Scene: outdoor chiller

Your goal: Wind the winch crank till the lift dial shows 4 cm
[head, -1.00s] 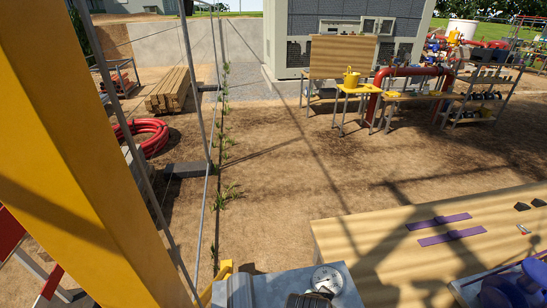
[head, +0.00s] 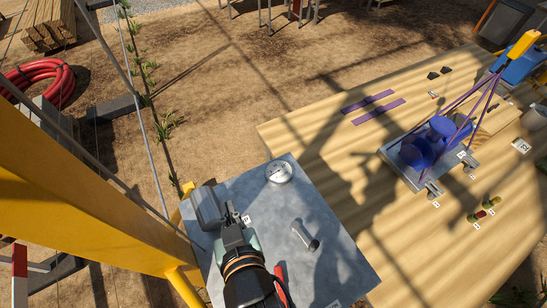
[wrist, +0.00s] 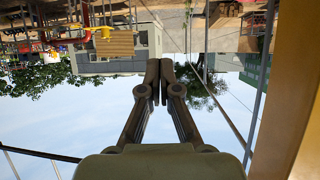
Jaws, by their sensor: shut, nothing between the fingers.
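The round white lift dial (head: 279,172) lies on the grey metal bench top (head: 270,211); its reading is too small to tell. A grey winch-like housing (head: 206,208) stands at the bench's left edge. A short grey cylinder with a dark end (head: 304,237) is on the bench right of my arm; I cannot tell whether it is the crank's grip. My gripper (head: 231,212) is beside the housing, shut and empty, and hides part of the bench. In the wrist view its fingers (wrist: 160,82) meet with nothing between them.
A wooden table (head: 330,150) adjoins on the right. On it a metal tray (head: 408,177) holds blue parts, with purple slings (head: 462,97) rising to a yellow hook piece (head: 525,43). A yellow post (head: 80,200) stands close on the left.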

